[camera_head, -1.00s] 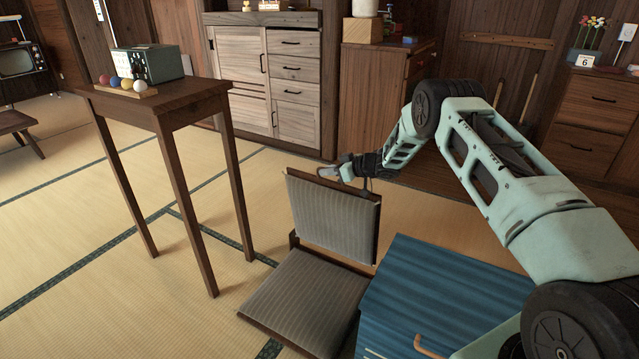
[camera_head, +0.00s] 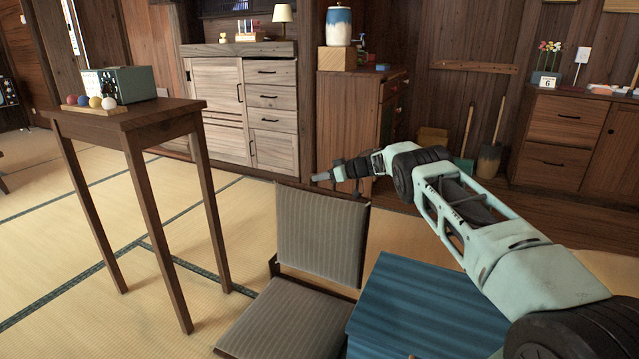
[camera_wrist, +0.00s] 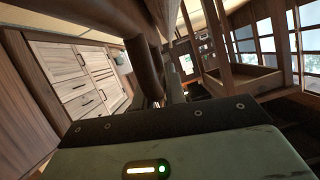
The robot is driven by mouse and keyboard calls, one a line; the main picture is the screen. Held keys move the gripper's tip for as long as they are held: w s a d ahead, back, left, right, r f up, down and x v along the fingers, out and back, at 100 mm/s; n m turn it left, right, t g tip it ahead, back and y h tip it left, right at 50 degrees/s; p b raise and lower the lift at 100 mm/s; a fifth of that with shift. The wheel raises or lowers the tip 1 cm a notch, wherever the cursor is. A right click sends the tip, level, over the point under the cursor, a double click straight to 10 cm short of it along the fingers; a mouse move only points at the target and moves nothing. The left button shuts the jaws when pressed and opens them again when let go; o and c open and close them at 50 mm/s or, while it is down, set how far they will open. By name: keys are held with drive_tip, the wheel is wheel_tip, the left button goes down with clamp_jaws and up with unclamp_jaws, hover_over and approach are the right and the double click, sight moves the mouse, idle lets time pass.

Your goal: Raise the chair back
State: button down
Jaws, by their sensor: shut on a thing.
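The legless floor chair has a grey striped seat (camera_head: 285,325) flat on the tatami and a matching chair back (camera_head: 320,235) with a dark wooden frame. The back stands steeply up from the seat's far edge. My gripper (camera_head: 322,177) is at the top edge of the back, shut on it, with my arm reaching in from the right. In the wrist view, dark wooden bars (camera_wrist: 145,45) rise close in front of my gripper; I cannot tell which part they are. The fingertips' exact contact is too small to see.
A blue-topped piece (camera_head: 425,310) stands right beside the chair. A tall wooden table (camera_head: 130,118) at left holds a green box (camera_head: 120,85) and colored balls. Cabinets (camera_head: 245,110) line the back wall. Open tatami (camera_head: 90,230) lies at left.

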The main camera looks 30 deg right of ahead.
drive_tip(key=shift+f, duration=0.25)
drive_tip(key=c, duration=1.5)
unclamp_jaws()
drive_tip(key=shift+o, duration=0.2)
drive_tip(key=shift+r, duration=0.1)
drive_tip(key=shift+d+r, duration=0.1)
drive_tip(key=shift+s+d+r, duration=0.15)
drive_tip(key=shift+d, duration=0.05)
drive_tip(key=p+v, duration=0.6)
drive_tip(key=v, duration=1)
drive_tip(key=shift+s+p, duration=0.3)
drive_tip(key=shift+s, duration=0.05)
drive_tip(key=shift+d, duration=0.1)
